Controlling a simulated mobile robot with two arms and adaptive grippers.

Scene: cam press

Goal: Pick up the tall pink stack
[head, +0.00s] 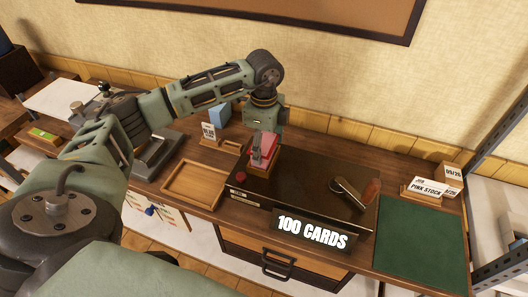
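A pink stack (268,141) stands upright in a small wooden holder (260,171) at the left part of the dark press board. My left arm reaches over from the left and bends down above it. My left gripper (262,147) points down at the stack, with a finger against or just in front of its near side. The other finger is hidden, so I cannot tell whether the gripper is closed on the stack. My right gripper is not in view.
The dark board (310,178) carries a lever (348,194) and a red button (241,176). An empty wooden tray (166,188) lies left, a blue block (220,114) behind. A green mat (420,245) is clear at right, near a "PINK STOCK" sign (427,189).

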